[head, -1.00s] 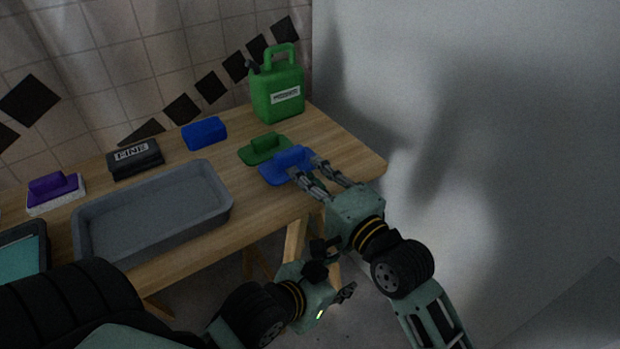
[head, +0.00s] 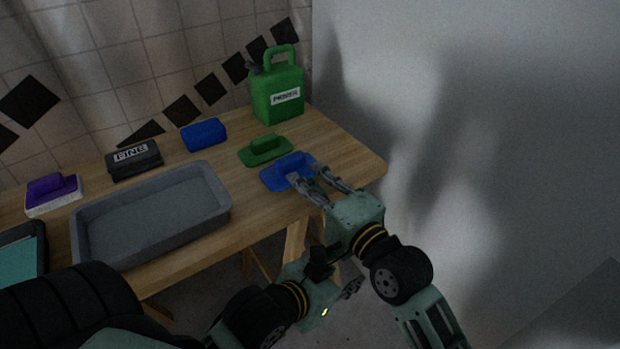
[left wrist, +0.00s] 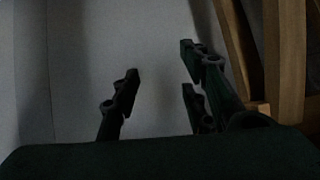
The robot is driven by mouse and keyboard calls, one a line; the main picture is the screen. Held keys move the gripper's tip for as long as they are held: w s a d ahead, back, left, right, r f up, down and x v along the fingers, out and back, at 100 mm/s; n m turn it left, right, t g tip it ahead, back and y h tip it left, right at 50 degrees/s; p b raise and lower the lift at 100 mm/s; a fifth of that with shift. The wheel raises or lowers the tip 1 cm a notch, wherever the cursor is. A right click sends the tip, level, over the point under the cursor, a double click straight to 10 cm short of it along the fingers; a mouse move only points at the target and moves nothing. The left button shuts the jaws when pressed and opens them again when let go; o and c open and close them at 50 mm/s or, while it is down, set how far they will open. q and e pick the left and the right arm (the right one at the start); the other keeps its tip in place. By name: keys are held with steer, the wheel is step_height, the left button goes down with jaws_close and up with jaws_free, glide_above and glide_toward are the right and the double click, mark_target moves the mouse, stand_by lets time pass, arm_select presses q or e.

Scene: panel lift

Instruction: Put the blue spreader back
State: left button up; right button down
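The blue spreader (head: 284,172) lies flat on the wooden table near its front right edge, just in front of the green spreader (head: 266,149). My right gripper (head: 308,173) is at the blue spreader's right side with its fingers spread. The fingers overlap the spreader's edge in the picture; whether they touch it I cannot tell. My left gripper (head: 352,288) is low in front of the table, away from the spreaders. In the left wrist view its fingers (left wrist: 160,76) stand apart with nothing between them.
A grey tray (head: 222,205) fills the table's middle front. A black block (head: 134,168), a blue block (head: 204,134), a purple-handled tool (head: 52,205) and a green canister (head: 278,107) stand around it. The table's right corner (head: 365,165) is bare, near a pale wall (head: 470,110).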

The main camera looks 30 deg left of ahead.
arm_select(q)
steer(key=shift+w+r, duration=0.1)
arm_select(e)
steer(key=shift+f, duration=0.2)
arm_select(q)
steer(key=shift+d+r, duration=0.1)
arm_select(e)
steer(key=c, duration=2.2)
jaws_free()
steer(key=shift+s+f, duration=0.1)
steer(key=shift+r, duration=0.4)
arm_select(q)
steer(key=s+a+f+g+p, duration=0.1)
steer(key=s+a+f+g, duration=0.1)
steer(key=s, duration=0.3)
steer(key=s+a+f+g+y+p, duration=0.1)
steer(key=s+f+g, duration=0.3)
steer(key=s, duration=0.2)
steer(key=shift+a+f+y, duration=0.2)
steer(key=shift+a+y, duration=0.1)
steer(key=shift+a, duration=0.1)
arm_select(e)
steer(key=shift+r+v, duration=0.15)
steer(key=shift+v, duration=2.8)
steer(key=shift+r+v, duration=0.15)
steer(key=shift+v, duration=2.85)
